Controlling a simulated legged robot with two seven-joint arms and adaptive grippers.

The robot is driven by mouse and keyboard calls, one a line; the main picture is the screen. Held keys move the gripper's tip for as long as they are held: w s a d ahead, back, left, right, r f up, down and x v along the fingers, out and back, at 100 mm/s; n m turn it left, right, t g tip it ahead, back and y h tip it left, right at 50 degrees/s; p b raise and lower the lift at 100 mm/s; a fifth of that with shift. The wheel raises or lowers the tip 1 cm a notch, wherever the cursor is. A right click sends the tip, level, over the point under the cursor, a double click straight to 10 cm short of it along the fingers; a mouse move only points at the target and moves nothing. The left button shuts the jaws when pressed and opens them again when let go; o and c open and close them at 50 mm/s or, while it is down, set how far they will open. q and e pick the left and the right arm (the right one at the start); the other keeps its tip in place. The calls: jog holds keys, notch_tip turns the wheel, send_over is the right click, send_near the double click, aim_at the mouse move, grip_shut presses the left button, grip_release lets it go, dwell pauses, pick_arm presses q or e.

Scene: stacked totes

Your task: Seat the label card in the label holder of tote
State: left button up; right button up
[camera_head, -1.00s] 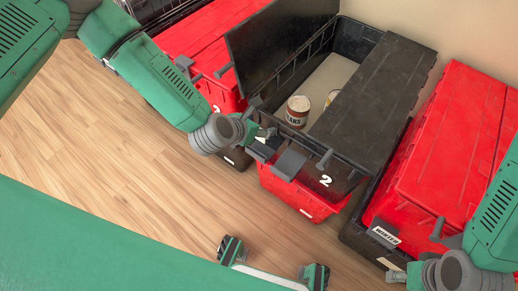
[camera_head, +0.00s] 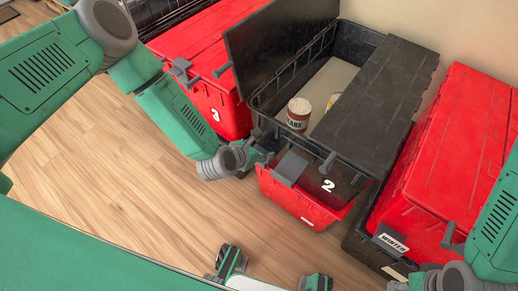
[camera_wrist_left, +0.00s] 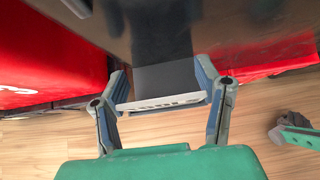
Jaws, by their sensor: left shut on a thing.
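My left gripper (camera_wrist_left: 163,95) is shut on the label card (camera_wrist_left: 160,103), a thin pale strip with dark marks, seen nearly edge-on between the fingers in the left wrist view. A dark grey plate (camera_wrist_left: 165,78), which looks like the label holder, lies right beyond the card; I cannot tell whether the card is inside it. In the head view the black tote (camera_head: 352,172) marked 2 has a grey holder (camera_head: 290,167) on its front, and my left gripper (camera_head: 265,158) is just left of it. The card is not clear there. My right gripper (camera_head: 400,285) is partly cut off at the bottom.
The black tote has one lid flap (camera_head: 285,50) raised, with a can (camera_head: 298,112) inside. It stands on a red tote (camera_head: 300,203). Red totes stand at left (camera_head: 215,55) and right (camera_head: 460,150), the right one with a WINTER label (camera_head: 391,243). Wood floor (camera_head: 110,180) lies in front.

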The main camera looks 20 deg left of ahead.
pick_arm(q)
jog(key=shift+f, duration=0.2)
jog(key=o, duration=1)
jog(key=shift+c, duration=0.2)
jog(key=shift+r, duration=0.1)
